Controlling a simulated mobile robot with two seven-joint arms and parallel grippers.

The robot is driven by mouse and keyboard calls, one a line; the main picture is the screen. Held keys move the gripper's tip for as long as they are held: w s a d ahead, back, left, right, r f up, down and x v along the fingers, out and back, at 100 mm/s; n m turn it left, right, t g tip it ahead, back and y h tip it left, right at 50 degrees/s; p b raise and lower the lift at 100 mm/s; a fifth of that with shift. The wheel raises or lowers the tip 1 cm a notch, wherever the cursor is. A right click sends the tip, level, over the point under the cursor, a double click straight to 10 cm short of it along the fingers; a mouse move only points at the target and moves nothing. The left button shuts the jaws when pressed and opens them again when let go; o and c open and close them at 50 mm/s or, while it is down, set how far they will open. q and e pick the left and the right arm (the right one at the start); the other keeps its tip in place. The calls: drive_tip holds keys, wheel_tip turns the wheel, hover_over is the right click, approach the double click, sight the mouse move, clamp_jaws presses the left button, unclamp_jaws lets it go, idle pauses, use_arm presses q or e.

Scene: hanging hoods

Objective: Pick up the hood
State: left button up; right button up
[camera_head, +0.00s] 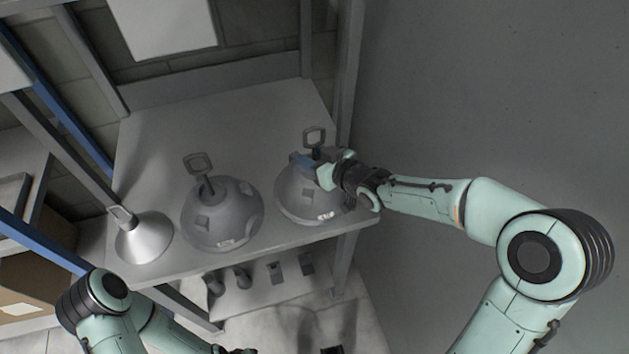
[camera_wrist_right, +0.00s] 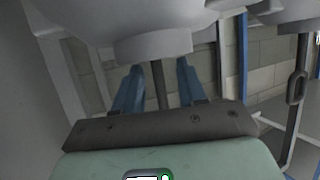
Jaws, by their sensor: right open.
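Three grey hoods stand on the shelf in the head view: a small cone-shaped hood (camera_head: 143,240) at left, a round hood (camera_head: 222,222) in the middle and another round hood (camera_head: 298,200) at right. Each has a loop handle on top. My right gripper (camera_head: 306,163) is at the stem of the right hood, just below its loop, and hides part of its top. In the right wrist view the gripper (camera_wrist_right: 158,82) is open, its blue fingers on either side of the dark stem, with the pale hood body (camera_wrist_right: 130,25) above.
The shelf (camera_head: 225,115) has free room behind the hoods. A grey post (camera_head: 347,70) stands close behind the right hood. Blue and grey frame bars (camera_head: 75,125) rise at left. Several small items sit on a lower level under the front edge.

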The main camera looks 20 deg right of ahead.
clamp_jaws()
drive_tip(key=shift+r, duration=0.1)
idle(1.2)
